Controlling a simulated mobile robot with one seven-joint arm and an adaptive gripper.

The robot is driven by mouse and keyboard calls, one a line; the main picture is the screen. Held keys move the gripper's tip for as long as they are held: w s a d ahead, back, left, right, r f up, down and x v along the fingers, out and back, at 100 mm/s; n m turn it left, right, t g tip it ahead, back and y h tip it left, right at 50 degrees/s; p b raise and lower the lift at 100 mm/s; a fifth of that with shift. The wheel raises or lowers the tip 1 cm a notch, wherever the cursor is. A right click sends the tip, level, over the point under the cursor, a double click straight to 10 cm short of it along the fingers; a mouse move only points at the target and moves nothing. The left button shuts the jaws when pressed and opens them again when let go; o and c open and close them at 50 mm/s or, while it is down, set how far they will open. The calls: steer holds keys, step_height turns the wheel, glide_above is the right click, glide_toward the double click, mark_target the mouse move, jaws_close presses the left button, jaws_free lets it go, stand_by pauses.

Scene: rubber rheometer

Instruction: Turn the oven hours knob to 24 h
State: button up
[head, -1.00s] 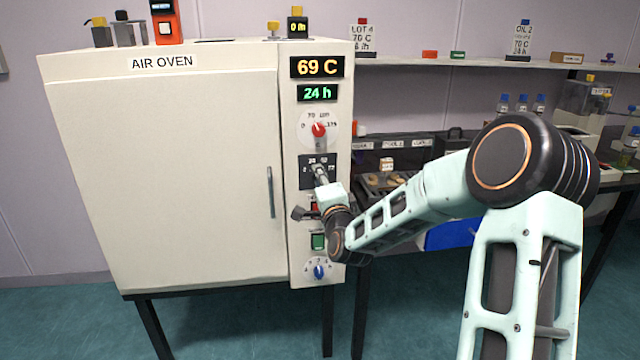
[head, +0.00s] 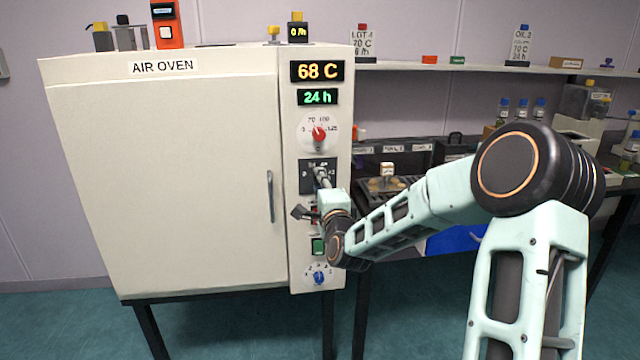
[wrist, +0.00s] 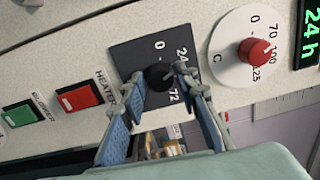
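The oven (head: 160,180) is a white cabinet labelled AIR OVEN, with a control strip on its right. Its hours knob (wrist: 158,78) is black, on a dark plate (wrist: 130,54) marked 0, 24 and 72. My gripper (wrist: 160,75) has one fingertip on each side of this knob and appears closed on it. The knob's pointer is hard to read between the fingers. In the head view my gripper (head: 321,177) is at the dark plate and hides the knob. The green hours display (head: 318,97) reads 24 h.
The red-capped temperature knob (head: 319,134) sits above the hours dial, under a display (head: 317,71) reading 68 C. Beside my fingers are a red HEATER switch (wrist: 79,98) and a green switch (wrist: 18,115). A blue knob (head: 319,278) is lower. The door handle (head: 270,196) is to the left.

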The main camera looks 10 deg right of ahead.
steer(key=shift+o, duration=1.1)
steer(key=shift+s, duration=0.1)
steer(key=s, duration=1.1)
steer(key=shift+s+d+f, duration=0.2)
steer(key=shift+s+f, duration=0.1)
steer(key=shift+s, duration=0.1)
